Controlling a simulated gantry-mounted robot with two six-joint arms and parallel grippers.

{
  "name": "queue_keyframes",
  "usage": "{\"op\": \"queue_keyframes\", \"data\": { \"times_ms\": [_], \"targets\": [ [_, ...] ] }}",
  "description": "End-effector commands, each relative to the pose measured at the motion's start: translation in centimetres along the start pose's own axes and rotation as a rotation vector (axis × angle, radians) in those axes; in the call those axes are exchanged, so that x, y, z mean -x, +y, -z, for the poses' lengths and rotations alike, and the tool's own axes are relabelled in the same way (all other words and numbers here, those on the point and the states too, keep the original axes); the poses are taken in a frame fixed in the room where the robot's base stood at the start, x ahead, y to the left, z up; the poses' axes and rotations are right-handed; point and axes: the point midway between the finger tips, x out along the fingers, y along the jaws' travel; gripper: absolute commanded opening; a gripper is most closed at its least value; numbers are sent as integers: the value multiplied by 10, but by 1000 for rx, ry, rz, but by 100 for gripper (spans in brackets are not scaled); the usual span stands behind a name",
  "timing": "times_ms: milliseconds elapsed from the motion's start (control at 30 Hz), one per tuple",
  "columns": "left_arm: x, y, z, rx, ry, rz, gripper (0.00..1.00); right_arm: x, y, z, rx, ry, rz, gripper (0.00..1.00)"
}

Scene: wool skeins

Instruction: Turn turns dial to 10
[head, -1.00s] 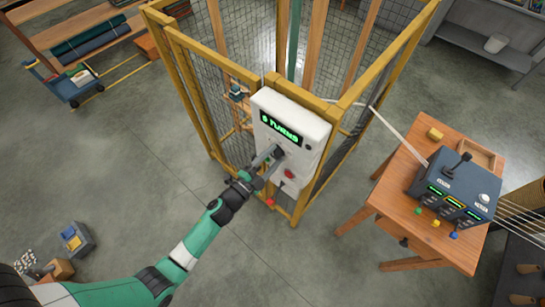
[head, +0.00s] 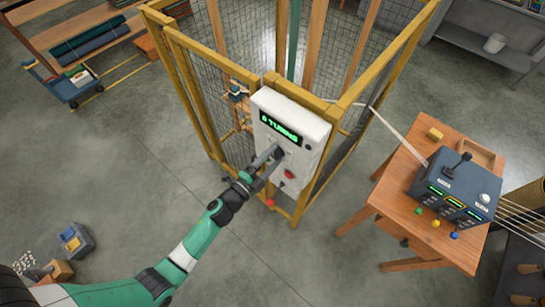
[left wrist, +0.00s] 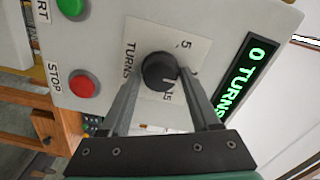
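The turns dial (left wrist: 158,72) is a round black knob on a white plate marked TURNS, with 5 and 15 legible beside it. My left gripper (left wrist: 161,82) has one finger on each side of the dial, close against it, and looks shut on it. In the head view, my left gripper (head: 272,161) reaches the front of the white control box (head: 311,133). The green display (left wrist: 243,78) reads 0 TURNS. The dial's pointer cannot be made out. My right gripper is not in view.
A red stop button (left wrist: 83,86) and a green start button (left wrist: 72,6) sit beside the dial plate. The box hangs on a yellow-framed mesh cage (head: 213,75). A wooden table (head: 386,202) with a dark console (head: 455,187) stands at right. The floor at left is mostly clear.

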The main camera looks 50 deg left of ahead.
Motion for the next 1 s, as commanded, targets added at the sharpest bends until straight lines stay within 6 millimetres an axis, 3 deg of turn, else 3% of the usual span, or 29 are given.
{"op": "queue_keyframes", "data": {
  "times_ms": [100,467,567,800,1000],
  "targets": [
    [0,0,0,0,0,0,84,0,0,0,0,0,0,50],
    [6,0,0,1,-1,-1,84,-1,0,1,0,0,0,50],
    [22,0,0,2,-1,-2,84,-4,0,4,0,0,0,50],
    [79,0,-1,3,-3,-2,84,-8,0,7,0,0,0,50],
    [111,0,-1,1,-2,0,84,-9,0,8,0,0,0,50]
  ]
}}
